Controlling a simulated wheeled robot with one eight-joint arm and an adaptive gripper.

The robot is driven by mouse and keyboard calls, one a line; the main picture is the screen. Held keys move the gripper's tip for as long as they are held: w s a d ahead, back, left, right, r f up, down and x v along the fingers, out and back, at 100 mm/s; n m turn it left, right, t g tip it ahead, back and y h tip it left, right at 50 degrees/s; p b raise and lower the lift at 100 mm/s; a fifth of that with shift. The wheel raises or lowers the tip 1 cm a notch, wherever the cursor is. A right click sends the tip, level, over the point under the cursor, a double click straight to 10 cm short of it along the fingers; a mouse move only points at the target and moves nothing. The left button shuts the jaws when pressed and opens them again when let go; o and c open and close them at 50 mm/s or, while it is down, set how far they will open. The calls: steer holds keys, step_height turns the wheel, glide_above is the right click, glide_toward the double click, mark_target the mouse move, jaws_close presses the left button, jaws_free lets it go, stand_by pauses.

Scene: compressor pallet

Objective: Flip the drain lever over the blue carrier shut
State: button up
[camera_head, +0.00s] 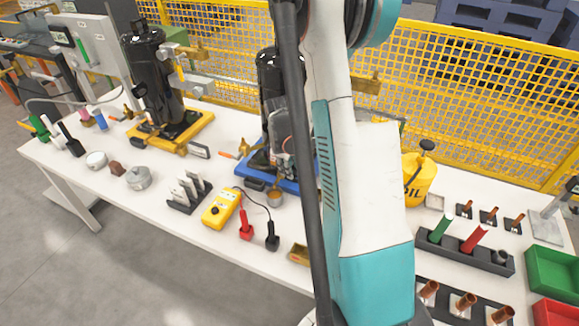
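The blue carrier (248,171) stands on the white table near the middle of the view and bears a black compressor (268,68). A brass valve (246,149) sits low at the carrier's left side. A small lever with an orange handle (229,155) points left from it, over the carrier's left edge. The lever's exact angle is too small to tell. My arm hides the carrier's right part. A grey piece (284,128) beside my arm, in front of the compressor, may be my wrist or gripper. The fingertips cannot be made out, and nothing is seen touching the lever.
A second black compressor (140,65) stands on a yellow carrier (148,142) at left. A yellow oil can (419,178) and racks stand right. A yellow mesh fence (470,90) runs behind.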

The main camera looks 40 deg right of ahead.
steer(key=shift+c, duration=0.6)
jaws_close()
steer(key=shift+w+d+n, duration=0.1)
steer(key=shift+d+n, duration=0.1)
steer(key=shift+n, duration=0.5)
steer(key=shift+o, duration=0.6)
jaws_free()
step_height(320, 180, up, 12)
steer(key=s+a, duration=0.1)
steer(key=a, duration=0.1)
steer(key=shift+f, duration=0.1)
